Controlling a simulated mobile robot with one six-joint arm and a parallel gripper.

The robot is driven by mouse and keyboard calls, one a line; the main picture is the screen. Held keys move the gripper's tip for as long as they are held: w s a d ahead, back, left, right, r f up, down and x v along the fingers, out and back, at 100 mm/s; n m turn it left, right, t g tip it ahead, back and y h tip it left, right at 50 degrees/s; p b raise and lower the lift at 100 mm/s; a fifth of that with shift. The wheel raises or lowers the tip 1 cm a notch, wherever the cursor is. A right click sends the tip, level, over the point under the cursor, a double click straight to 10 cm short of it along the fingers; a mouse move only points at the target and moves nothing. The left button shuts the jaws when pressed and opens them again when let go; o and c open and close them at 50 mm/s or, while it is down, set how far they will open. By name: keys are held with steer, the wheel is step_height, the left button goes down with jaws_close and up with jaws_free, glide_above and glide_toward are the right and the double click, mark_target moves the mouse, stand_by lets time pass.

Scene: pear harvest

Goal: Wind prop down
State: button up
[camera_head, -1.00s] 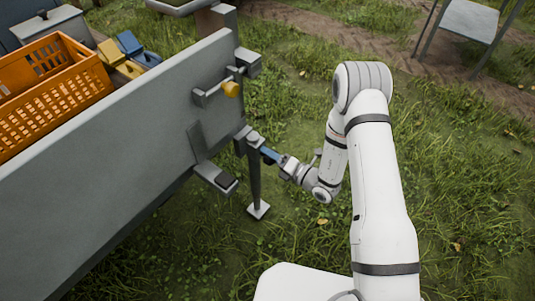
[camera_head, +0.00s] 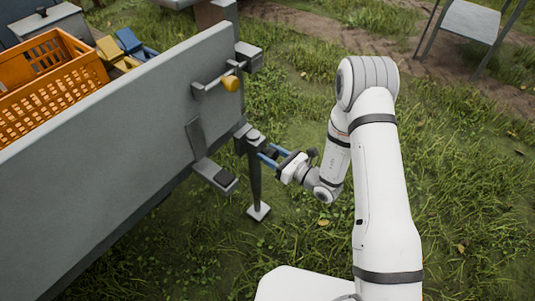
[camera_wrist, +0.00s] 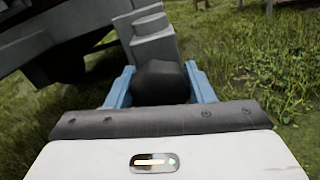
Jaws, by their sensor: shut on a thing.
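The prop (camera_head: 255,182) is a thin dark leg below the end of the grey trailer (camera_head: 105,130). It stands upright, and its square foot plate (camera_head: 258,212) is at the grass; I cannot tell whether it touches. My gripper (camera_head: 270,155) is at the prop's head from the right, with its two blue fingers pointing left. In the wrist view the fingers sit either side of a dark rounded knob (camera_wrist: 162,80), and they are shut on it. The grey head of the prop (camera_wrist: 150,40) rises just beyond the knob. The knob's far side is hidden.
A dark-topped step (camera_head: 224,179) juts out left of the prop. An orange crate (camera_head: 45,75) is in the trailer. Open grass lies to the right, with a metal stand (camera_head: 470,25) far off.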

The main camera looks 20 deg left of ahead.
steer(key=n+b, duration=0.1)
steer(key=n, duration=0.2)
steer(key=n+b, duration=0.1)
steer(key=n, duration=0.1)
steer(key=shift+w+d+f+b, duration=0.15)
steer(key=shift+w+f+b, duration=0.05)
steer(key=shift+f+b, duration=0.15)
steer(key=n+b, duration=0.3)
steer(key=n, duration=0.2)
steer(key=n+b, duration=0.4)
steer(key=n, duration=0.1)
steer(key=shift+r+b, duration=0.1)
steer(key=shift+b, duration=0.2)
steer(key=n+b, duration=0.1)
steer(key=n, duration=0.2)
steer(key=shift+r, duration=0.15)
steer(key=shift+s+n, duration=0.1)
steer(key=shift+n, duration=0.9)
steer(key=o, duration=1)
steer(key=shift+s, duration=0.1)
